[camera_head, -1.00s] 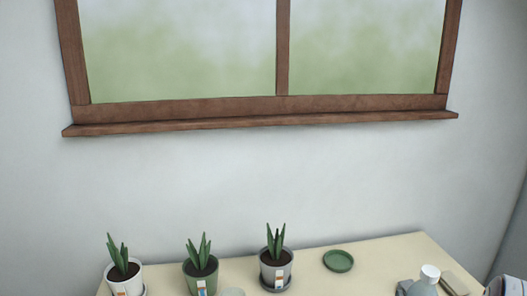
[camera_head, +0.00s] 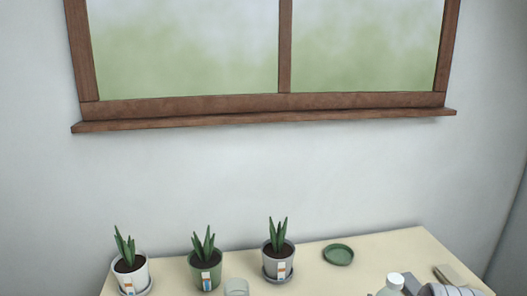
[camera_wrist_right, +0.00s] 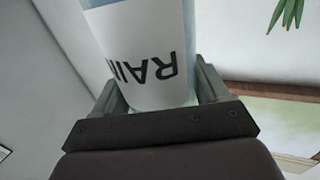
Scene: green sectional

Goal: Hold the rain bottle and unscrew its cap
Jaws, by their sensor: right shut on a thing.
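The rain bottle (camera_wrist_right: 150,50) has a white label with dark letters reading "RAI", the rest cut off. In the right wrist view it sits between the two fingers of my right gripper (camera_wrist_right: 158,88), which is shut on it. In the head view the bottle (camera_head: 390,288) shows at the bottom right with its white cap (camera_head: 396,279) on top. My right gripper and arm come in beside it from the right, partly cut off by the lower edge. The bottle's base is hidden in the head view. My left gripper is in neither view.
A pale table carries three potted plants (camera_head: 130,264), (camera_head: 205,270), (camera_head: 278,262), a clear glass (camera_head: 236,287) and an empty green saucer (camera_head: 338,254). A beige block (camera_head: 455,274) lies near the right edge. A brown window sill (camera_head: 265,121) runs above.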

